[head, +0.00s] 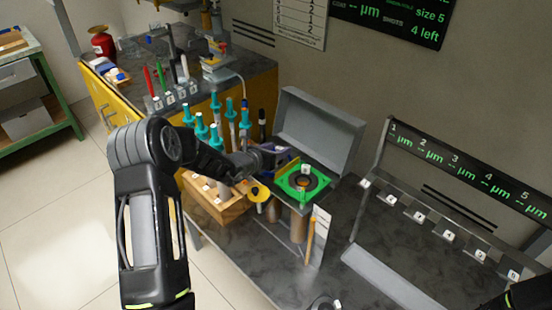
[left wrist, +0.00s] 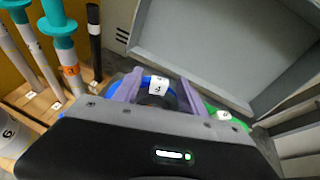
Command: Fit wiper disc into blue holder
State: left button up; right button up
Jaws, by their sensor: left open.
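The blue holder (left wrist: 145,79) shows in part in the left wrist view as a blue curved edge between and behind the purple fingers, beside a white tag. A dark round piece (left wrist: 156,100) lies between the fingers, partly hidden by the gripper body; I cannot tell whether it is the wiper disc or whether it sits in the holder. My left gripper (left wrist: 160,88) is open around this spot. In the head view my left gripper (head: 284,157) reaches in beside the open grey case, and its wrist hides most of the blue holder.
A green square holder (head: 283,184) with a dark disc in it lies just right of the gripper. The grey case lid (head: 318,130) stands behind. Teal-topped rods (head: 214,103) stand in a wooden block (head: 228,213) to the left. A yellow funnel-like piece (head: 259,192) is close by.

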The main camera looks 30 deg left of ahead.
dwell(0.4)
pick_arm(q)
grip_shut()
dwell(0.4)
